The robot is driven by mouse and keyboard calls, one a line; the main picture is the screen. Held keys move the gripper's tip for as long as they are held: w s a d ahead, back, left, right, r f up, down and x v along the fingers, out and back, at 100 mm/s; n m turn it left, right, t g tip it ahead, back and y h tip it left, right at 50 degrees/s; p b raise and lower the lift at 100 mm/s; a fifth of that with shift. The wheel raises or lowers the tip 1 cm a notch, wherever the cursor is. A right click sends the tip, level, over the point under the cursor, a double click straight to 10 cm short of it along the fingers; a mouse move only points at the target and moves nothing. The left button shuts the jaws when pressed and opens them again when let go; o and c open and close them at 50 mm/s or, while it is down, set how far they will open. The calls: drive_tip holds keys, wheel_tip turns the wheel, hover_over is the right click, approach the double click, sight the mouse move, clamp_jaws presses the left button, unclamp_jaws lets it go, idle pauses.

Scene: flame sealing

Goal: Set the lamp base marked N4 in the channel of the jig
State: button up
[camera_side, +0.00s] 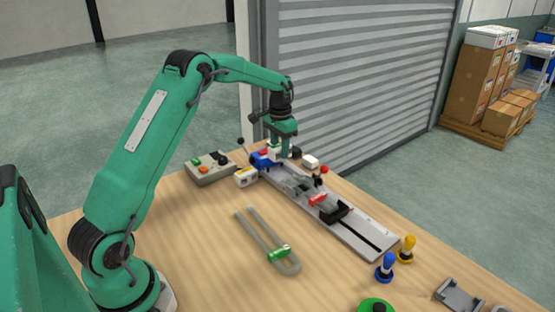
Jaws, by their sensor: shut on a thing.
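The jig (356,236) is a long grey rail on the wooden table, running from beside my gripper toward the lower right. It carries a black clamp (335,213) and red parts. My gripper (281,153) points down at the rail's far left end. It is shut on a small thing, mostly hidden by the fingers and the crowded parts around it. A blue block (262,161) is close by on the left. The N4 mark cannot be read, and I cannot tell whether the held thing touches the channel.
A white block (246,177) and a grey control box (210,168) are left of the rail. A U-shaped tube (258,229) with a green band lies in front. Blue (386,268) and yellow (405,249) knobbed pieces stand at the near end.

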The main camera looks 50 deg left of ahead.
drive_tip(key=shift+f, duration=0.15)
drive_tip(key=shift+f, duration=3.3)
drive_tip(key=shift+f, duration=0.1)
drive_tip(key=o, duration=1.1)
drive_tip(key=shift+c, duration=0.2)
drive_tip(key=shift+r, duration=3.95)
